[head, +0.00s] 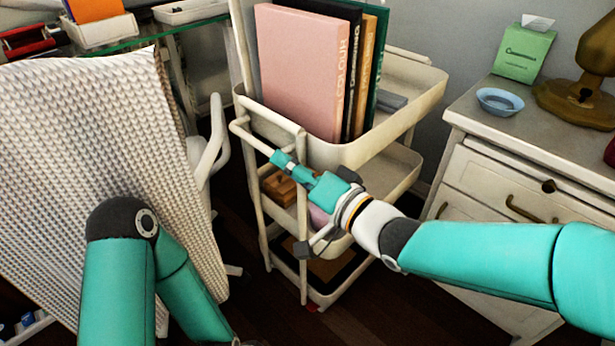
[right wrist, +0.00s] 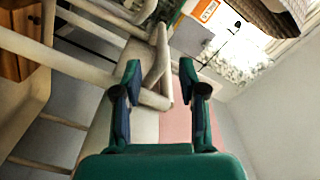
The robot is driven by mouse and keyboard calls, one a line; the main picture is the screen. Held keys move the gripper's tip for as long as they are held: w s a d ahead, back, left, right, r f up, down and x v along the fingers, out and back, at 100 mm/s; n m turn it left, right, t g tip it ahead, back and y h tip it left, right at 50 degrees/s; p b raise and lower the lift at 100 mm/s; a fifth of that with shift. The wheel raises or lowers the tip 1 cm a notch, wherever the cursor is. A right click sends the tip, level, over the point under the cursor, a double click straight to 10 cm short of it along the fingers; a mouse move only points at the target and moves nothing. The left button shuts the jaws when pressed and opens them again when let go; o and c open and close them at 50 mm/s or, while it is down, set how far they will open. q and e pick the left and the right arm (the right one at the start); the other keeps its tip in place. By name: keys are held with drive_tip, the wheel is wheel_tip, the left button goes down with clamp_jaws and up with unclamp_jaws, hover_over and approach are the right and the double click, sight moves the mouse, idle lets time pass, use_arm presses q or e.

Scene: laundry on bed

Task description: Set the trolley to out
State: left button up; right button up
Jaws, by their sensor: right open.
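The trolley (head: 398,127) is a cream three-tier cart in the middle of the head view, with a tubular handle (head: 250,138) at its near left end. My right gripper (head: 283,160) is at that handle, close to its right end. In the right wrist view, the handle (right wrist: 85,70) runs in from the left and its end lies between the open fingers (right wrist: 160,82). The fingers are not closed on it; whether one touches it I cannot tell. My left arm shows at the lower left, but its gripper is out of view.
Tall books (head: 300,75) stand in the trolley's top tray. A white drawer cabinet (head: 500,180) with a blue bowl (head: 500,101) is at the right. A chair draped with a knitted blanket (head: 90,130) is close on the left. Dark floor shows in front of the trolley.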

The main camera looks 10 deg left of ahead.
drive_tip(key=shift+v, duration=2.2)
drive_tip(key=d+f+m+g+h+p, duration=0.1)
drive_tip(key=d+f+h, duration=0.35)
drive_tip(key=f, duration=0.85)
drive_tip(key=d+f+m+g+h+p, duration=0.15)
drive_tip(key=d+f+h, duration=0.35)
drive_tip(key=f, duration=0.9)
drive_tip(key=s+d+f+g+h+p, duration=0.1)
drive_tip(key=s+d+f+g, duration=0.35)
drive_tip(key=s+f, duration=0.45)
drive_tip(key=s+d+f+g, duration=0.3)
drive_tip(key=s+d+f, duration=0.3)
drive_tip(key=s, duration=0.5)
wheel_tip(320, 180, up, 37)
drive_tip(key=w+a+n+p, duration=0.1)
drive_tip(key=p, duration=3.6)
drive_tip(key=shift+w+a+p, duration=0.3)
drive_tip(key=shift+f, duration=0.15)
